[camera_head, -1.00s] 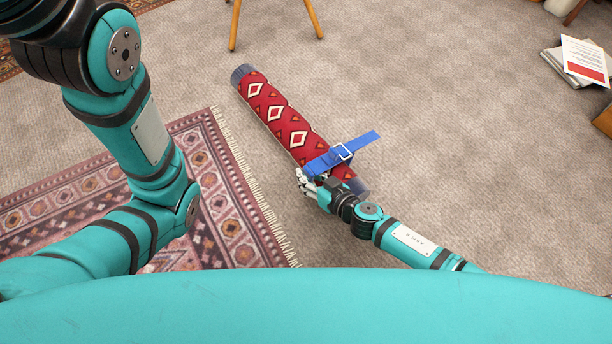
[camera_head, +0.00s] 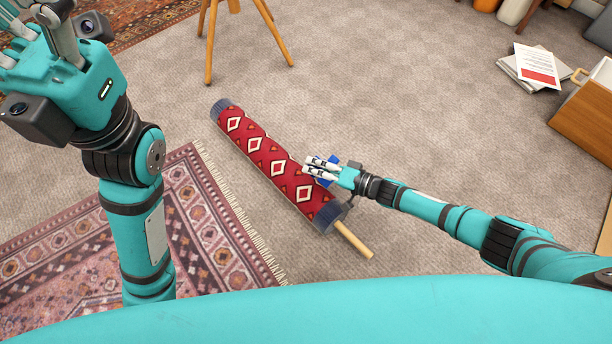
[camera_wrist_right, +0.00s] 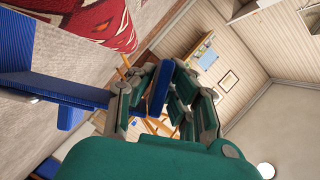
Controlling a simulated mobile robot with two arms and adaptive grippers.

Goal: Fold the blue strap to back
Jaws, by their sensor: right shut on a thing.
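The rolled red rug (camera_head: 265,160) with white diamonds lies diagonally on the floor in the head view. My right gripper (camera_head: 322,168) is at its right side near the lower end, shut on the blue strap. Only small bits of the blue strap (camera_head: 333,159) show around the fingers there. In the right wrist view the blue strap (camera_wrist_right: 60,88) runs from the left into the right gripper (camera_wrist_right: 155,90), beside the red roll (camera_wrist_right: 95,22). The buckle is not clear. My left gripper (camera_head: 35,40) is raised at the top left, its fingers partly cut off.
A wooden rod (camera_head: 354,239) sticks out by the roll's lower end. A fringed patterned rug (camera_head: 190,230) lies to the left. Wooden stool legs (camera_head: 210,40) stand at the top. Papers (camera_head: 536,68) and a wooden box (camera_head: 585,110) are at right. Carpet between is clear.

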